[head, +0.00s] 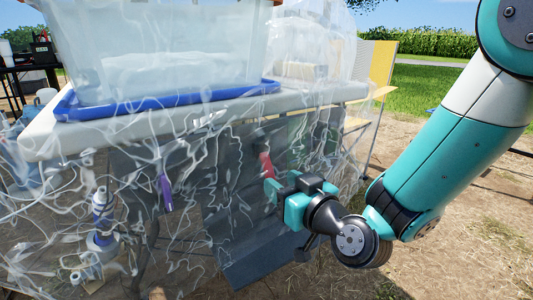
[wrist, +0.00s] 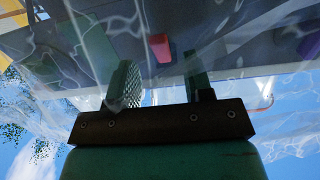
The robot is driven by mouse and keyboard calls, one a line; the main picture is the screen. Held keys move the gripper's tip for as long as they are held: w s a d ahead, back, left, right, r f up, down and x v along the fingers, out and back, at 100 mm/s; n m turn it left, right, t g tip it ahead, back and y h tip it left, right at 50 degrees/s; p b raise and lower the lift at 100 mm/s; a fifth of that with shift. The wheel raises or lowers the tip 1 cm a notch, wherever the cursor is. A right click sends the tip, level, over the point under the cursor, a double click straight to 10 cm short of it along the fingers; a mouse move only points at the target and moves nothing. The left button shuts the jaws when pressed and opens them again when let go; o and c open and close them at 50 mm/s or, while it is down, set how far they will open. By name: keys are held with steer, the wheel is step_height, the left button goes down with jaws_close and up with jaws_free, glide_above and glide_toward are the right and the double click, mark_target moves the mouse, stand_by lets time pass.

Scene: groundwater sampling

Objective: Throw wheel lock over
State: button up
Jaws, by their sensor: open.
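A small red piece (head: 265,166), possibly the wheel lock, shows beneath the table top, against a dark panel. It also shows in the wrist view (wrist: 160,47), ahead of the gap between my fingers and apart from them. My gripper (head: 273,190) is just below and to the right of it in the head view. In the wrist view my gripper (wrist: 157,75) has its two green fingers spread with nothing between them. The clear sheeting blurs the red piece, and its mounting cannot be made out.
Clear wrinkled plastic sheeting (head: 190,235) hangs around the table and across my gripper's surroundings. A clear bin in a blue tray (head: 170,99) stands on the table (head: 40,143). A purple piece (head: 165,192) hangs left of the red one. Open dirt ground (head: 460,245) lies right.

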mark_target(270, 172)
steer(key=p+x, duration=0.4)
steer(key=shift+w+a+r+p, duration=0.2)
steer(key=shift+w+r+p, duration=0.1)
steer(key=shift+p, duration=0.05)
steer(key=shift+w+a+f+p, duration=0.3)
steer(key=shift+w+a+p, duration=0.15)
steer(key=shift+w+p, duration=0.25)
jaws_close()
